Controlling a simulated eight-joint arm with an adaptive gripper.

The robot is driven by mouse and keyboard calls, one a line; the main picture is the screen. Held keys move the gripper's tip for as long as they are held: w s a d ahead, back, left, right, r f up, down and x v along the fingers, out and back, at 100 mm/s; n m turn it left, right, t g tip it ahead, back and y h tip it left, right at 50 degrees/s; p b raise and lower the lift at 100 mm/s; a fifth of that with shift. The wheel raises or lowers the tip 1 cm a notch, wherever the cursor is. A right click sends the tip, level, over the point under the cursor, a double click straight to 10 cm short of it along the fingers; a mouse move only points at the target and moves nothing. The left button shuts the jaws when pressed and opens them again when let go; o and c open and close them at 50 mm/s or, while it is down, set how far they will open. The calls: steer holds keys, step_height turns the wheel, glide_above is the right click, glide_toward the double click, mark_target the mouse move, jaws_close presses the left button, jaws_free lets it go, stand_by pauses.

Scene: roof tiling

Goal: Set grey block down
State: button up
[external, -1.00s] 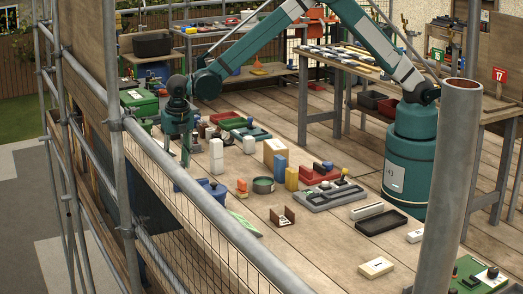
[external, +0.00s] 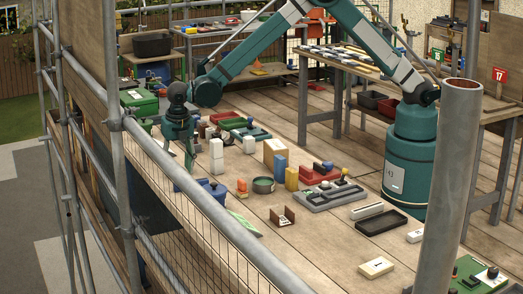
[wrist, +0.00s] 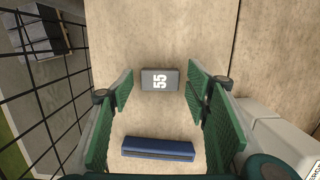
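The grey block (wrist: 160,79), marked 55, lies on the pale wooden surface in the wrist view. My gripper (wrist: 160,92) is open, its green-padded fingers standing to either side of the block with a visible gap on each side. In the external view my gripper (external: 180,161) is low at the left edge of the deck, beside the scaffold rail. The grey block cannot be made out there.
A dark blue bar (wrist: 158,148) shows between the fingers, nearer the camera. A white block (external: 216,156) stands close right of my gripper; pale blocks (wrist: 272,132) show at right in the wrist view. Wire mesh (wrist: 45,75) borders the left.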

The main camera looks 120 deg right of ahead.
steer(key=shift+r, duration=0.1)
step_height(320, 180, up, 12)
steer(key=a+p, duration=0.1)
steer(key=shift+a, duration=0.4)
steer(key=shift+r, duration=0.1)
stand_by(0.9)
steer(key=s+a+r+m+t, duration=0.2)
steer(key=s+a+r+m, duration=0.2)
steer(key=s+a+r, duration=0.6)
steer(key=s+a+r+m+t, duration=0.2)
steer(key=s+a+r+m, duration=0.2)
steer(key=s+a+r, duration=0.55)
steer(key=s+a+m+t, duration=0.1)
steer(key=s+a+m, duration=0.2)
steer(key=s, duration=0.7)
steer(key=s+a+m+t+y, duration=0.1)
steer(key=s+a+m, duration=0.2)
steer(key=s, duration=0.7)
steer(key=s+a+f+m+t, duration=0.1)
steer(key=s+a+m, duration=0.2)
steer(key=s, duration=0.7)
steer(key=shift+s+a+m+y, duration=0.3)
steer(key=shift+s+m+y, duration=0.1)
steer(key=shift+m, duration=0.1)
